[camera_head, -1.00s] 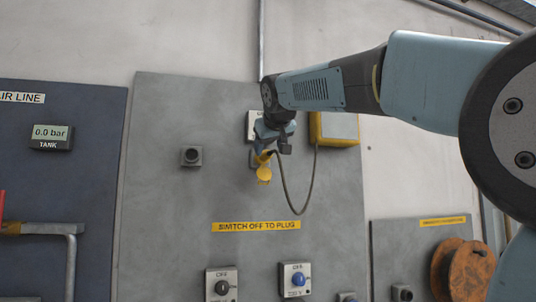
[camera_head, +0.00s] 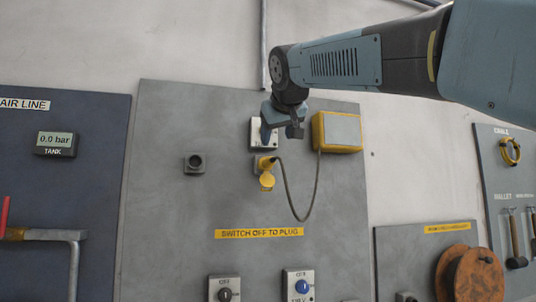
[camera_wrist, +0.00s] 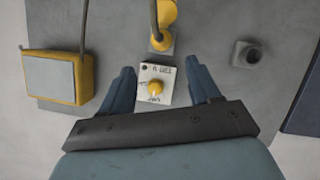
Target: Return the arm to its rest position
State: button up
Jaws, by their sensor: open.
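My gripper (camera_head: 272,132) is at the upper middle of the grey panel (camera_head: 165,130) in the head view, in front of a white switch plate that it partly hides. I cannot tell how far the fingertips are from the panel. My arm comes in from the upper right.
A yellow plug (camera_head: 266,175) sits in a socket below my gripper, its cable looping up to a yellow box (camera_head: 338,132). Two switches (camera_head: 224,290) (camera_head: 299,285) are lower down. A rusty reel (camera_head: 478,275) and a tool board (camera_head: 510,200) are at right. An empty socket (camera_head: 194,163) is left.

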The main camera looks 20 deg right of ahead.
jog(key=s+f+g, duration=0.2)
jog(key=s+f, duration=0.4)
jog(key=f, duration=0.9)
jog(key=s+f+m+g+y, duration=0.1)
jog(key=s+f+g, duration=0.2)
jog(key=s+f, duration=0.4)
jog(key=s+f+m+g+y, duration=0.1)
jog(key=s+f, duration=0.5)
jog(key=f, duration=1.7)
jog(key=shift+s+d+f+g, duration=0.15)
jog(key=shift+d+f+g, duration=0.25)
jog(key=shift+g, duration=0.5)
jog(key=shift+r, duration=0.1)
